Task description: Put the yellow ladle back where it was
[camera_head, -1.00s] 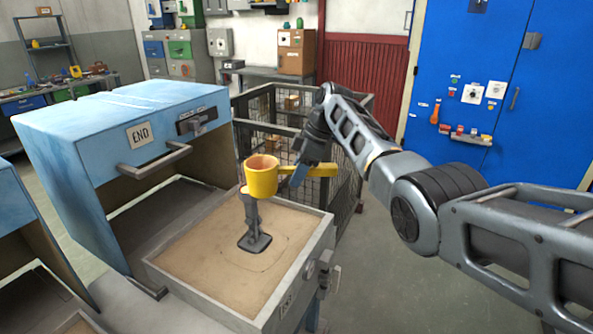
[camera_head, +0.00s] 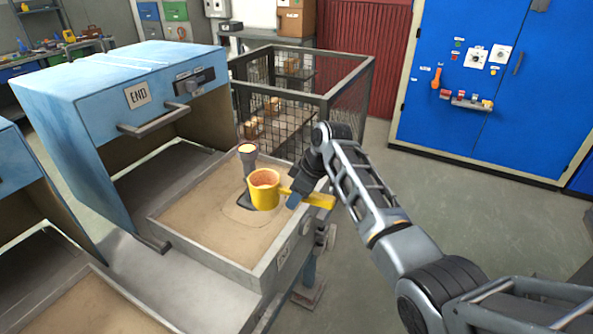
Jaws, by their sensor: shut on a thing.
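The yellow ladle (camera_head: 264,194) has a deep cup with an orange-brown inside and a flat yellow handle reaching right. My gripper (camera_head: 297,197) is shut on the handle and holds the ladle upright above the front right part of a sand-filled tray (camera_head: 181,242). A grey post (camera_head: 248,163) with a round, pale orange top stands on a dark base in the sand, just behind the ladle's cup. The cup hides part of that base. The gripper's fingertips are small and partly hidden by the handle.
A wire mesh cage (camera_head: 340,95) stands behind the tray. A blue cabinet (camera_head: 500,80) is at the back right. The floor to the right is open.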

